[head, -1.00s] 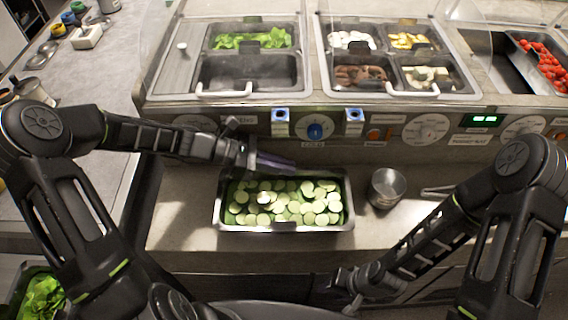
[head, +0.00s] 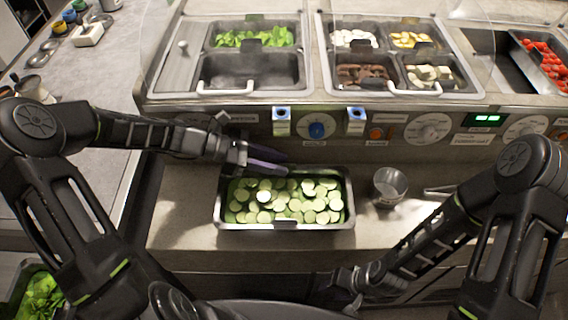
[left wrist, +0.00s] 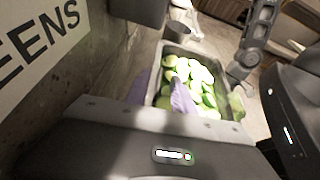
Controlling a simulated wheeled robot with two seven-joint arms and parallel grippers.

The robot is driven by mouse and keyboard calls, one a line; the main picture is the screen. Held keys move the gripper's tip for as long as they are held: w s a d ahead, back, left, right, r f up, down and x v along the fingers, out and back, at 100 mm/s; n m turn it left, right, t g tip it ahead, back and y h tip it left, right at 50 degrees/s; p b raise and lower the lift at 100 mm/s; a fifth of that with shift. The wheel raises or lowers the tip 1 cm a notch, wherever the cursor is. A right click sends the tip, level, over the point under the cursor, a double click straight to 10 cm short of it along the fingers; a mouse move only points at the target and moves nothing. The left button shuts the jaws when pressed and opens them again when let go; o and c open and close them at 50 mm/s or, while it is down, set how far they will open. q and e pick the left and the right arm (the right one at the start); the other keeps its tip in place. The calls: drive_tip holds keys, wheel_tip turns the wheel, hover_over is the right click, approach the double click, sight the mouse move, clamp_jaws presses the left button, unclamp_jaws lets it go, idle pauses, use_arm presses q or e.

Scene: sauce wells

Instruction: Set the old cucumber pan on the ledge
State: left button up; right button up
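The cucumber pan (head: 285,226), a metal pan full of pale green cucumber slices (head: 283,200), sits level on the ledge (head: 180,215) below the wells' front panel. It also shows in the left wrist view (left wrist: 208,55), beyond my fingers. My left gripper (head: 284,162) is at the pan's far left rim, with its purple fingers apart and nothing seen between them. In the left wrist view its fingers (left wrist: 160,95) overlap the pan's near part, so contact with the rim cannot be judged. My right gripper (head: 345,305) is low in front of the counter; its fingers are unclear.
A small metal cup (head: 389,187) stands on the ledge right of the pan. Behind are an empty well (head: 249,72), a lettuce well (head: 250,38) and other filled wells. The front panel with knobs (head: 316,130) rises behind the ledge. Greens (head: 40,298) show at lower left.

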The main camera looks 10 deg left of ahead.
use_arm(q)
drive_tip(key=v, duration=0.5)
drive_tip(key=shift+r+b, duration=0.1)
drive_tip(key=shift+b, duration=0.2)
drive_tip(key=shift+s+a+r, duration=0.1)
drive_tip(key=shift+s+a, duration=0.05)
drive_tip(key=shift+a, duration=0.1)
